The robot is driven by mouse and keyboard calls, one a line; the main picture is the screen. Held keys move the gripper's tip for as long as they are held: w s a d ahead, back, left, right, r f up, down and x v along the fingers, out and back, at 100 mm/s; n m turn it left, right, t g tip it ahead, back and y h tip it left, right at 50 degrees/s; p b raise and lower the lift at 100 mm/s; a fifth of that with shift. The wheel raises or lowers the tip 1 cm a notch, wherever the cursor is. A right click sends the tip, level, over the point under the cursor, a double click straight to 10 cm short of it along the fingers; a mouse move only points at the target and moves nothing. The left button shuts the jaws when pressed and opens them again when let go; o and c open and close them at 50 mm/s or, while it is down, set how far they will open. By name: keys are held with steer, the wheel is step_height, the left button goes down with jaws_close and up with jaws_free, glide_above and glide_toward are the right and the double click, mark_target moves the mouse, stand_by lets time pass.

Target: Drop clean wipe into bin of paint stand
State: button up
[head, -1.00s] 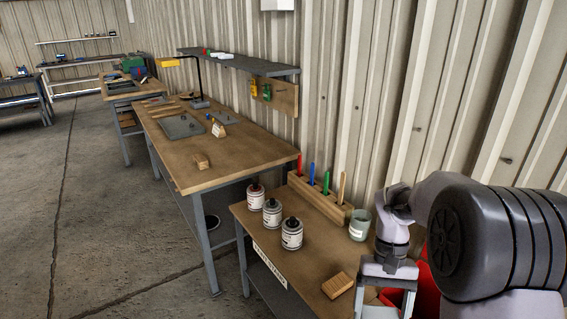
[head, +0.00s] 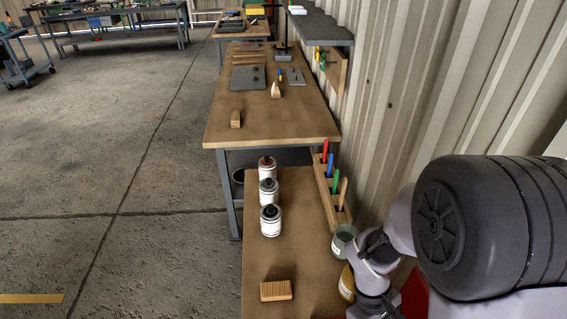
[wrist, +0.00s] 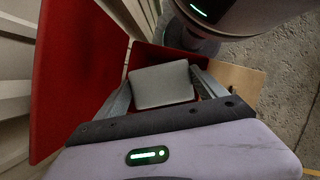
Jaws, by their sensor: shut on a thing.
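In the wrist view my gripper (wrist: 163,78) is shut on a pale grey, flat wipe (wrist: 163,86), with one finger at each side of it. A red bin (wrist: 75,72) shows around and behind the wipe; its tall red wall fills the left of that view. The gap between the wipe and the bin cannot be judged. In the head view a bit of red bin (head: 414,297) shows beside my arm at the lower right. My fingers and the wipe are hidden there. The paint stand's brown top (head: 245,262) lies left of my arm.
On the stand are three paint cans (head: 269,193), a wood block (head: 276,291), a wooden rack (head: 327,192) with coloured handles, a glass jar (head: 343,240) and a yellow jar (head: 347,282) close to my arm. A workbench (head: 220,133) stands beyond.

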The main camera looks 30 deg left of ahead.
step_height(320, 180, down, 4)
steer(key=b, duration=0.3)
steer(key=shift+w+d+f, duration=0.1)
steer(key=shift+f, duration=0.1)
steer(key=shift+r, duration=0.15)
steer(key=o, duration=1.3)
steer(key=shift+c, duration=0.2)
steer(key=shift+r, duration=0.1)
steer(key=p+v, duration=0.6)
steer(key=v, duration=1.1)
steer(key=shift+p, duration=0.3)
steer(key=shift+w, duration=0.1)
